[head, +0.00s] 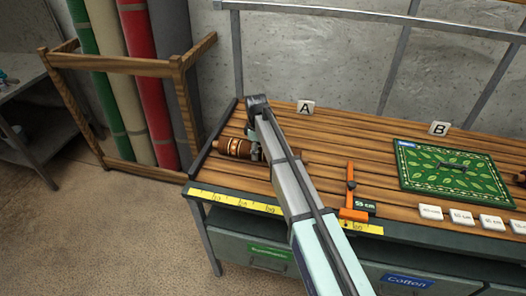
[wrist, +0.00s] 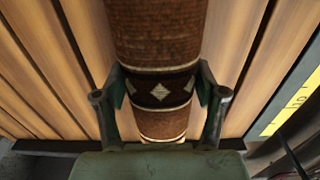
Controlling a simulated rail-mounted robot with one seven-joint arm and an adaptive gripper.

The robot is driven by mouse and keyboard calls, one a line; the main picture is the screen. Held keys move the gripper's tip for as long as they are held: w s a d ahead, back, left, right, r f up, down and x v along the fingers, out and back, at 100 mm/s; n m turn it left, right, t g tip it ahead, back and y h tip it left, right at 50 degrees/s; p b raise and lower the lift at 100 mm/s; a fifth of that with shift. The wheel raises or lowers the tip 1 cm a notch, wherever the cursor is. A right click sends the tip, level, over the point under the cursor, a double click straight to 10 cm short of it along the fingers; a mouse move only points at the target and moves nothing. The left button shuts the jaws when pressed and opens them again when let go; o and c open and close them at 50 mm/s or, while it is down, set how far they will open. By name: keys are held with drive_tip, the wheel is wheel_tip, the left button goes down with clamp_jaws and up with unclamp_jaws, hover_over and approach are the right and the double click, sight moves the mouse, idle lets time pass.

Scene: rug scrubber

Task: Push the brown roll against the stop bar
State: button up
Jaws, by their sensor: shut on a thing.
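The brown roll (head: 237,147) lies along the slats at the left end of the bench, with its middle hidden behind my arm in the head view. In the wrist view the roll (wrist: 156,38) runs up the picture and has a dark band with pale diamonds. My gripper (wrist: 161,88) is shut on the roll at this band, one finger on each side; it also shows in the head view (head: 257,142). The dark stop bar (head: 205,152) runs along the bench's left edge. The roll's left end is close to it; I cannot tell whether they touch.
A green patterned rug (head: 450,180) and several white tags lie to the right. Rolled rugs in a wooden rack (head: 125,65) stand left of the bench.

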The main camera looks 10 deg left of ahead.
drive_tip(key=shift+w+a+f, duration=0.1)
drive_tip(key=shift+a, duration=0.7)
drive_tip(key=o, duration=1.6)
drive_tip(key=shift+a, duration=0.1)
drive_tip(key=shift+c, duration=0.2)
drive_tip(key=o, duration=0.3)
drive_tip(key=shift+a, duration=0.1)
drive_tip(key=shift+r, duration=0.25)
wheel_tip(320, 180, up, 12)
drive_tip(key=shift+f, duration=0.2)
